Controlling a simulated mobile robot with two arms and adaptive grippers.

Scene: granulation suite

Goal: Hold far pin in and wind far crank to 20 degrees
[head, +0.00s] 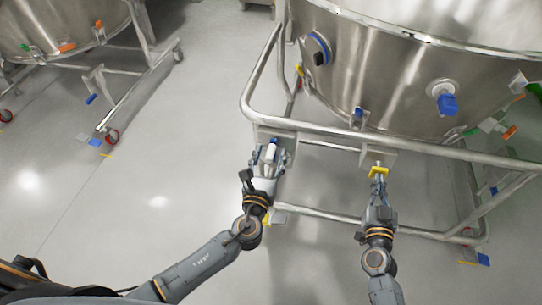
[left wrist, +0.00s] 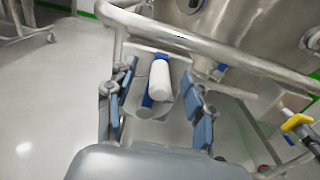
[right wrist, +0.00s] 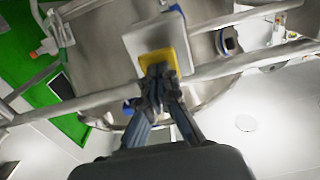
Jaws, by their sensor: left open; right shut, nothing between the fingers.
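The crank shows a white handle with blue parts (left wrist: 160,80) in the left wrist view, in front of a grey plate on the frame rail. My left gripper (left wrist: 157,92) is open, with one finger on each side of the handle, apart from it in that view. In the head view the handle (head: 271,151) is partly hidden by the gripper. The yellow pin (right wrist: 164,58) is in front of a pale block on the rail. My right gripper (right wrist: 158,72) is shut, with its fingertips against or just in front of the pin's yellow face. Contact is hard to tell.
A large steel vessel (head: 400,85) stands above a tubular frame (head: 258,105), close in front of both grippers. A lower rail (head: 325,216) runs beneath the right arm. Another vessel (head: 60,25) on a wheeled frame is at upper left. The floor between them is clear.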

